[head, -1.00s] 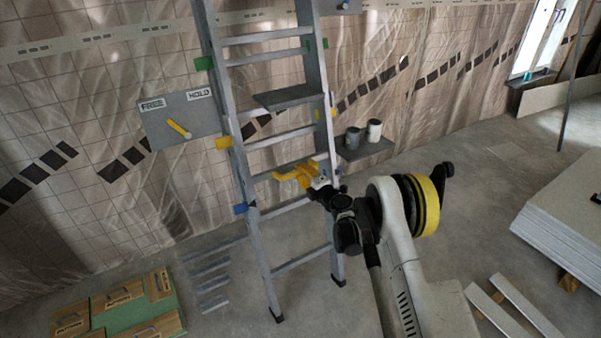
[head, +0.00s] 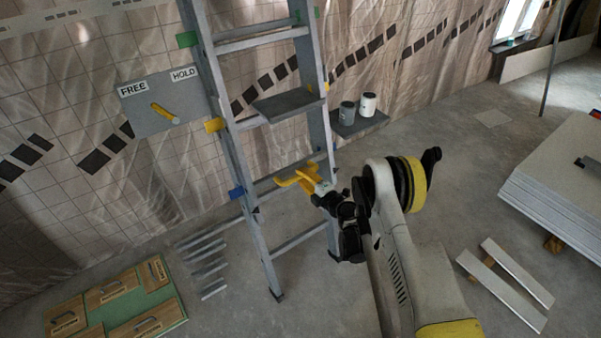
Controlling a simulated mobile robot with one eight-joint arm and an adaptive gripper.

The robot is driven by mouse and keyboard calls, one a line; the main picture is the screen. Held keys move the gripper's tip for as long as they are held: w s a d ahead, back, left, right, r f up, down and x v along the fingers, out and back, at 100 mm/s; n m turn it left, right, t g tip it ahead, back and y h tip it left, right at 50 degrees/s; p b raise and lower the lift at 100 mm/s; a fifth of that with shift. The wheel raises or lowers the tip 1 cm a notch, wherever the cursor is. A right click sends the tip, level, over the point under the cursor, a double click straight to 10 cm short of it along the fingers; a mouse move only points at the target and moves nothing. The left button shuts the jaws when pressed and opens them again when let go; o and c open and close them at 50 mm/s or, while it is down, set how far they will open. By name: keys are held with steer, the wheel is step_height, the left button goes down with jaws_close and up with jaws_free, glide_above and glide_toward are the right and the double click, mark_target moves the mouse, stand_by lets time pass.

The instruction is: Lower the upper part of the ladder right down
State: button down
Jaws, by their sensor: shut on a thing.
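The grey ladder stands in front of the tiled wall. Its upper part (head: 263,44) overlaps the lower part (head: 298,240) and carries a dark step plate (head: 288,104). My gripper (head: 297,178) has yellow fingers and is shut on a low rung of the upper part, near its right rail. The fingers partly hide the rung. The upper part's lower end is near the blue mark (head: 236,193) on the left rail. The yellow lever (head: 165,113) on the wall plate points up and left, toward the word FREE (head: 133,89) and away from HOLD (head: 184,73).
A small shelf (head: 375,125) right of the ladder holds a grey can (head: 346,112) and a white-topped can (head: 367,105), close to the step plate. Metal bars (head: 205,262) and a green board with boxes (head: 92,326) lie left. Stacked panels (head: 560,175) stand right.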

steer(key=c, duration=1.3)
jaws_free()
steer(key=shift+d, duration=0.1)
steer(key=shift+r, duration=0.1)
step_height(320, 180, up, 10)
steer(key=shift+r, duration=0.1)
steer(key=shift+s+d, duration=0.1)
